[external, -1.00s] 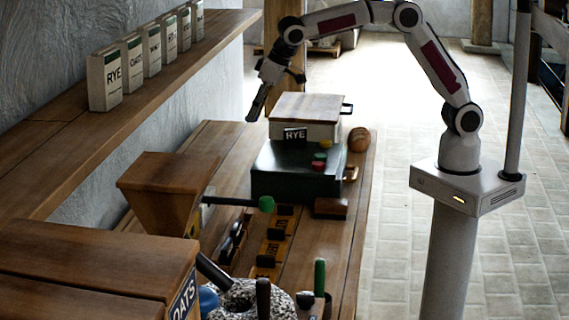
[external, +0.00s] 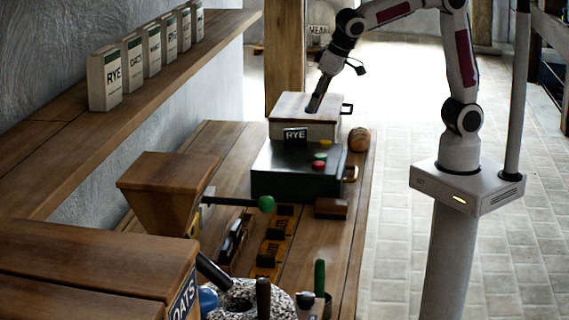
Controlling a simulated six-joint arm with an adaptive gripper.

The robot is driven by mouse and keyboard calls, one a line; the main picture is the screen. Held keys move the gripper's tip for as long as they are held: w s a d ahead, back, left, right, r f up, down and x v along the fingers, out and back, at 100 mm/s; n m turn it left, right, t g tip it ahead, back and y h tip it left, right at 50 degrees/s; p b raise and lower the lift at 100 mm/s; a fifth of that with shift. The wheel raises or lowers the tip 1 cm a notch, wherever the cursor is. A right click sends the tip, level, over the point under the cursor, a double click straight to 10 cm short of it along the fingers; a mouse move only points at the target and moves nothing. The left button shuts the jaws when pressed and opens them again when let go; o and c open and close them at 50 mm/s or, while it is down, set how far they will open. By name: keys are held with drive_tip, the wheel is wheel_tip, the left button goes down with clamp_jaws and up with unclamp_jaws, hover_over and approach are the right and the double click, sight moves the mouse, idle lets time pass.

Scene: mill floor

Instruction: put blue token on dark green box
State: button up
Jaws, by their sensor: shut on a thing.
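The dark green box (external: 283,183) stands on the wooden bench, under and in front of a cream box with a wooden lid. My gripper (external: 313,109) points down at the cream box's lid, behind the tokens. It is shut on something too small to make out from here. I cannot make out a blue token anywhere; the fingers may hide it.
The cream box (external: 318,131) carries a RYE sign (external: 295,137) in front. A bread roll (external: 359,139) lies to its right. A wooden hopper (external: 168,185) and a green-knobbed lever (external: 266,204) are nearer. A shelf with several cartons (external: 105,80) runs along the left wall.

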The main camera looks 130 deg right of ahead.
drive_tip(key=shift+m, duration=0.5)
drive_tip(key=s+f, duration=0.1)
drive_tip(key=s, duration=0.1)
drive_tip(key=s+a+f, duration=0.1)
drive_tip(key=s+f, duration=0.1)
drive_tip(key=shift+f, duration=0.1)
hover_over(327, 154)
drive_tip(key=shift+f, duration=3.15)
drive_tip(key=shift+f, duration=1.85)
drive_tip(key=shift+f, duration=0.15)
